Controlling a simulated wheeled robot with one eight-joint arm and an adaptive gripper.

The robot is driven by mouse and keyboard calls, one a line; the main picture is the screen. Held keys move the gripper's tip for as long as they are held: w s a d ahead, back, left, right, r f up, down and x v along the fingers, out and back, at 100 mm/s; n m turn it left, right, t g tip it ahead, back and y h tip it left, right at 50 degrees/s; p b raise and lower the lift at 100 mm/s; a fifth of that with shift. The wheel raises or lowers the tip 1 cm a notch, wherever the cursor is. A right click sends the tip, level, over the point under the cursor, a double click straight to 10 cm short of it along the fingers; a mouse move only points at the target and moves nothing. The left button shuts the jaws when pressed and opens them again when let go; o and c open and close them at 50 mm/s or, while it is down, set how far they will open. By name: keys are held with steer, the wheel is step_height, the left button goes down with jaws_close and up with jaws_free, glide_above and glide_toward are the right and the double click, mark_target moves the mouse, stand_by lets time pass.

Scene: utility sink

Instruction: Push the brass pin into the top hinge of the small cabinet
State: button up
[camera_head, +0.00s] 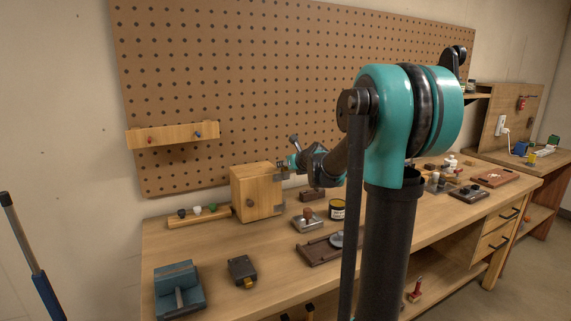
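My gripper (284,167) is at the upper right edge of the cabinet, close to the top hinge area, reaching in from the right. The gripper is small and dark here, so I cannot tell whether its fingers are open, shut or touching the cabinet. I cannot make out the brass pin or the top hinge clearly. Small dark hardware shows on the cabinet's right edge.
A wooden rack with several knobs (199,217) stands left of the cabinet. A blue vise (179,288), a black box (242,270), a dark tray (322,250), a metal block with a knob (308,221) and a jar (337,209) lie around on the workbench (215,252). Bare wood lies between them.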

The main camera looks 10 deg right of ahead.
steer(key=o, duration=0.4)
steer(key=v, duration=1.2)
